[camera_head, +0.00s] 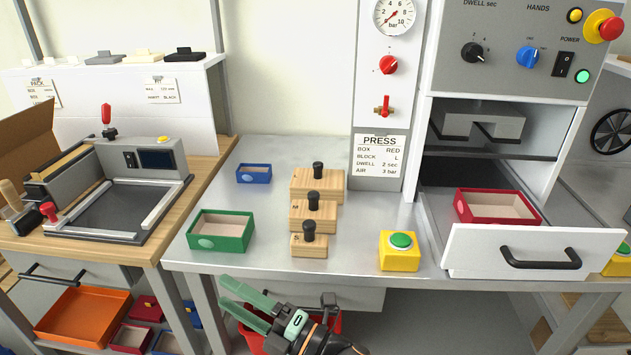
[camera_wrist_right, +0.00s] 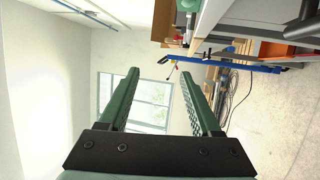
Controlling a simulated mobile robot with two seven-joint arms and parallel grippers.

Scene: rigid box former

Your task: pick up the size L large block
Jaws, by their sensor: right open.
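The large block (camera_head: 334,185) is a light wooden block with an upright black knob, the rearmost and biggest of three on the steel bench. The medium block (camera_head: 299,214) stands in front of it and hides part of its front. The small block (camera_head: 300,246), marked S, is nearest the bench's front edge. My right gripper (camera_head: 229,293) is open and empty, in front of the bench edge, low and left of the blocks. Its green fingers also show apart in the right wrist view (camera_wrist_right: 160,62), with no block between them. My left gripper is out of view.
A green box (camera_head: 221,231) and a blue box (camera_head: 254,174) stand left of the blocks. A yellow base with a green button (camera_head: 399,250) is to their right. The press drawer (camera_head: 535,251) is open with a red box (camera_head: 497,207) inside. The press card reads box red, block L.

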